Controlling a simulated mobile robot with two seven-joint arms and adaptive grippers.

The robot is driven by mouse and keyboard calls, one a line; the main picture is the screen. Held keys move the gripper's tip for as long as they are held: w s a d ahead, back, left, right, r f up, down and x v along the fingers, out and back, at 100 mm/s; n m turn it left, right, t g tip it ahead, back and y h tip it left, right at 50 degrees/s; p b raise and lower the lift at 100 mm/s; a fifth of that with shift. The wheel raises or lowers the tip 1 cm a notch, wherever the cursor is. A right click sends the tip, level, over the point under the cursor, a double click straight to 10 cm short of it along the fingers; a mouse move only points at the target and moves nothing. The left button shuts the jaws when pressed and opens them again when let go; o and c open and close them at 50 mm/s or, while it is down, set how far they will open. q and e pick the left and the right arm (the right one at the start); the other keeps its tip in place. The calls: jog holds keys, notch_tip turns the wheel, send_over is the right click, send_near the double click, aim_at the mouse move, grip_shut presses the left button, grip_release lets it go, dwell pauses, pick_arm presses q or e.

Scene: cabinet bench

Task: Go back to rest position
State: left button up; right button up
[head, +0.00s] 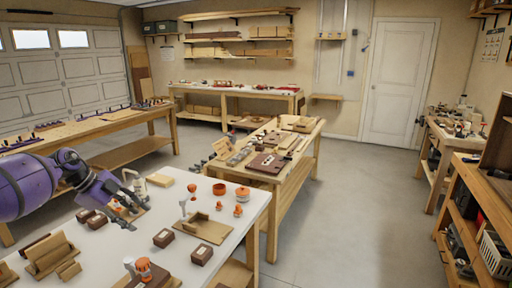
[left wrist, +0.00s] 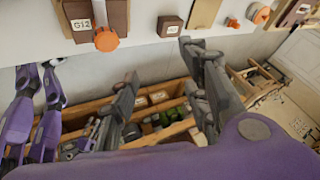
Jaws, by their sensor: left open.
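My left gripper (head: 136,204) comes in from the left over the white table (head: 112,259) in the head view. Its jaws are open and nothing is between them. The left wrist view shows its two fingers (left wrist: 160,65) spread apart in front of the table's edge, with a lower shelf behind them. My right gripper does not show in the head view. Purple links of my own body show at the left of the left wrist view.
The white table holds several dark boxes (head: 163,238), a wooden tray (head: 217,231), an orange bowl (head: 219,189) and an orange-topped pot (head: 242,194). A wooden bench (head: 303,148) stands behind it. The floor (head: 362,220) to the right is clear.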

pick_arm(q)
jog(key=w+d+r+m+t+h, duration=0.1)
jog(key=w+d+m+t+h, duration=0.15)
jog(key=d, duration=0.75)
jog(key=w+d+m+t+h, duration=0.1)
jog(key=w+d+t+h, duration=0.15)
jog(key=d, duration=0.75)
jog(key=s+d+f+n+t+h, duration=0.1)
jog(key=s+d+f+n+t, duration=0.2)
jog(key=d, duration=0.4)
jog(key=s+a+f+n+t+y, duration=0.1)
jog(key=s+f+n+y, duration=0.4)
jog(key=s+f, duration=0.4)
jog(key=s+f+n+t+y, duration=0.1)
jog(key=s+f+n+y, duration=0.2)
jog(key=s+f+n, duration=0.6)
jog(key=s+a+f+n+g+y, duration=0.1)
jog(key=s+a+f+n+g, duration=0.1)
jog(key=s+f, duration=0.5)
jog(key=s+a+f+n+g+y, duration=0.2)
jog(key=s+f, duration=0.6)
jog(key=s, duration=0.9)
jog(key=shift+s+a+f+n+g, duration=0.15)
jog(key=shift+s+a+n+g, duration=0.2)
jog(key=shift+n, duration=0.3)
